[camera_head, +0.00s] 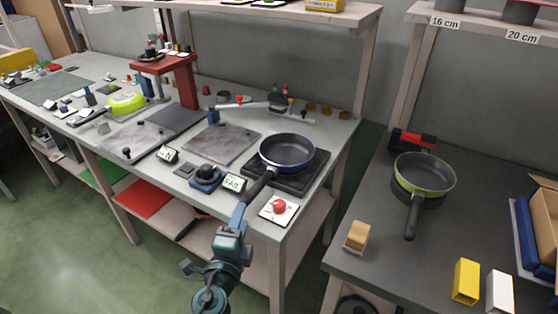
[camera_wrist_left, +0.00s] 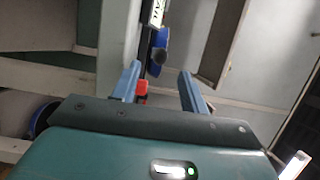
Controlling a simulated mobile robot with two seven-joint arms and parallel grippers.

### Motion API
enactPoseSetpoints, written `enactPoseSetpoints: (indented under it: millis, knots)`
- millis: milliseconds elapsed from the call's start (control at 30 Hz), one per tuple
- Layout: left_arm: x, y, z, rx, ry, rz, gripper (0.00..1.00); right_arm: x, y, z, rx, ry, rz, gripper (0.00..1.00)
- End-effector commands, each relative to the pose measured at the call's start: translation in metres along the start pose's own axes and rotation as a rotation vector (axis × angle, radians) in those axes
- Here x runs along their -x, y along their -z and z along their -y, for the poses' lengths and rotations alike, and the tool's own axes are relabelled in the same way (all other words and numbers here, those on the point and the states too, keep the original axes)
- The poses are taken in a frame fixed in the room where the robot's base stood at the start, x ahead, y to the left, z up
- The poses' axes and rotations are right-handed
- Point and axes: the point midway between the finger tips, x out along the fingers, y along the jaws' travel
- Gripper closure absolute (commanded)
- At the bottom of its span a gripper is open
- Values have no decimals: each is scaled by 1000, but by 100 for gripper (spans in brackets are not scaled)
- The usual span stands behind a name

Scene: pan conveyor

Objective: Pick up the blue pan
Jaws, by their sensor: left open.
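The blue pan (camera_head: 287,150) has a dark inside and a blue rim. It sits on a black square hot plate (camera_head: 302,180) at the right end of the workbench, and its dark handle points toward the lower left. My left gripper (camera_head: 239,214) is open at the outer end of this handle, near the bench's front edge. Its two blue fingers (camera_wrist_left: 160,86) stand apart in the left wrist view, with no held object clear between them. I cannot tell whether the fingers touch the handle. My right gripper is not in view.
A red button on a white plate (camera_head: 278,208) lies right of the handle. A blue-based knob (camera_head: 205,177) and a small sign (camera_head: 234,183) stand left of it. A green-rimmed pan (camera_head: 424,175) is on the dark right table. Grey plates lie along the bench.

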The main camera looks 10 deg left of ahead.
Motion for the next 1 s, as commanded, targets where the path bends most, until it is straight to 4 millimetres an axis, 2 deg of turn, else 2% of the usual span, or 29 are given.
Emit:
enactPoseSetpoints:
  millis: [100,267,600,867,1000]
  knots:
    - [-16,0,1,0,0,1,56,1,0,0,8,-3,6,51]
    - [-26,0,0,2,-1,1,56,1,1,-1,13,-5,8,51]
    - [-72,0,0,1,-1,1,56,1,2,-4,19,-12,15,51]
    - [-75,0,-1,3,-1,0,56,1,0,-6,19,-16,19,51]
    - [-75,0,-1,2,-1,0,65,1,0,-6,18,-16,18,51]
